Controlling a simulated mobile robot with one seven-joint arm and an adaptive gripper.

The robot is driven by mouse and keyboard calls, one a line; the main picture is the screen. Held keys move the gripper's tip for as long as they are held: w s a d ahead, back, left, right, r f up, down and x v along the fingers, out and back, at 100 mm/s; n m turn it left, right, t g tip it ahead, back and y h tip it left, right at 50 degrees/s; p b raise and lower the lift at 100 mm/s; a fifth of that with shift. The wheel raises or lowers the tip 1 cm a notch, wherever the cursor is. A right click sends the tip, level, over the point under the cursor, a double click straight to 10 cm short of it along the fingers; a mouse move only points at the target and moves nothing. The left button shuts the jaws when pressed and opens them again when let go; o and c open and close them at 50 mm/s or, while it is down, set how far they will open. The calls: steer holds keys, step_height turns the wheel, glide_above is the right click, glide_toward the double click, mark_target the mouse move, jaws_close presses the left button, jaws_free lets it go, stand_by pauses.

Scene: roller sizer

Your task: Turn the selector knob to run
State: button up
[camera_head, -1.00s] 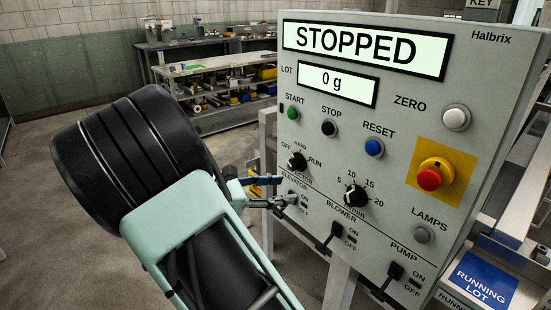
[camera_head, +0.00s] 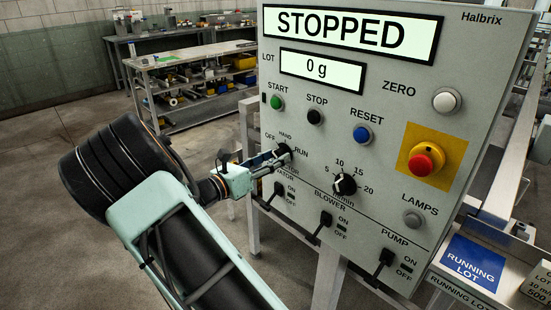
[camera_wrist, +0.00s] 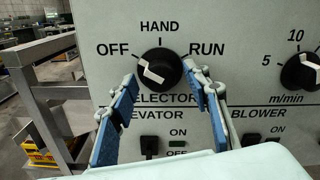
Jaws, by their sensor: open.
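The selector knob (camera_head: 284,153) is a black round knob on the grey panel, with OFF, HAND and RUN labels around it. In the wrist view the knob (camera_wrist: 168,64) is upper centre, with HAND above, OFF at left and RUN at right. Its pale mark lies on the left and lower face; I cannot tell surely which label it points to. My gripper (camera_head: 268,161) is open in front of the knob. In the wrist view its blue-padded fingers (camera_wrist: 158,88) stand either side of and below the knob, apart from each other. Contact with the knob is not clear.
The display (camera_head: 348,33) reads STOPPED. A speed knob (camera_head: 345,184) sits right of the selector. Below are the elevator, blower (camera_head: 325,220) and pump (camera_head: 386,257) switches. A red emergency button (camera_head: 426,159) is farther right. A metal frame (camera_wrist: 45,85) stands at left.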

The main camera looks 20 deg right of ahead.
steer(key=shift+w+d, duration=0.15)
steer(key=shift+d, duration=0.3)
steer(key=shift+c, duration=0.2)
steer(key=c, duration=1.1)
